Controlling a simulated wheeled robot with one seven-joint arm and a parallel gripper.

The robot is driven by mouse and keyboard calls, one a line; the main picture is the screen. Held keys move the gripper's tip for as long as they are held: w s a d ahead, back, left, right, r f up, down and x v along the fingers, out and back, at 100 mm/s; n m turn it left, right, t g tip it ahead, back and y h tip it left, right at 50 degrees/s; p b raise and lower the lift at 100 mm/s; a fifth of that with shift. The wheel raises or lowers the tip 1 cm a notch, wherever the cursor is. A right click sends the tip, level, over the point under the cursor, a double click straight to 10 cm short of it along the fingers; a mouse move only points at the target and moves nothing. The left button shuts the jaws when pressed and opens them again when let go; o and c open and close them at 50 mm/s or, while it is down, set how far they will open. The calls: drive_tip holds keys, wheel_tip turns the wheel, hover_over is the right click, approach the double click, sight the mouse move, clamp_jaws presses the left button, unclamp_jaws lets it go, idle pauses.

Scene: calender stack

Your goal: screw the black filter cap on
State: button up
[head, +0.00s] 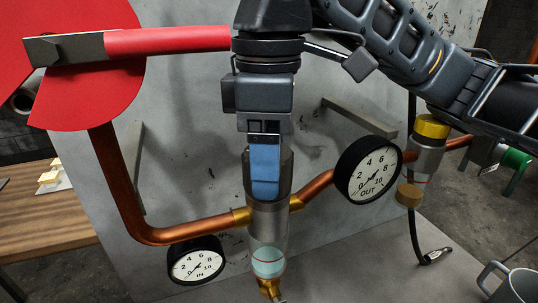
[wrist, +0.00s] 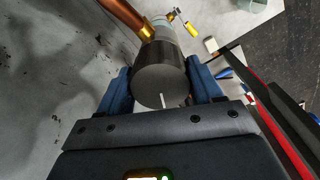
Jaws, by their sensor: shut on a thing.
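The black filter cap (head: 286,175) is a dark cylinder in the middle of the head view. It sits upright at the top of the grey metal filter body (head: 268,222), which has a pale teal window low down. No gap shows between them, but I cannot tell how the threads sit. My gripper (head: 265,172) points down from above, with one blue finger in front of the cap. In the wrist view my gripper (wrist: 160,88) has its blue fingers on both sides of the cap (wrist: 158,78), shut on it. A white line marks the cap's top.
Copper pipe (head: 190,232) runs into the filter body from both sides. The IN gauge (head: 196,261) and OUT gauge (head: 368,170) flank it closely. A red disc (head: 85,105) stands at the upper left. A second yellow-topped unit (head: 428,150) is at the right. A metal cup (head: 512,285) stands lower right.

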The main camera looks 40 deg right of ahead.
drive_tip(key=shift+s+a+f+m, duration=0.1)
drive_tip(key=shift+f+m, duration=0.15)
drive_tip(key=shift+m, duration=0.65)
drive_tip(key=shift+m, duration=1.1)
drive_tip(key=o, duration=1.3)
drive_tip(key=shift+o, duration=0.2)
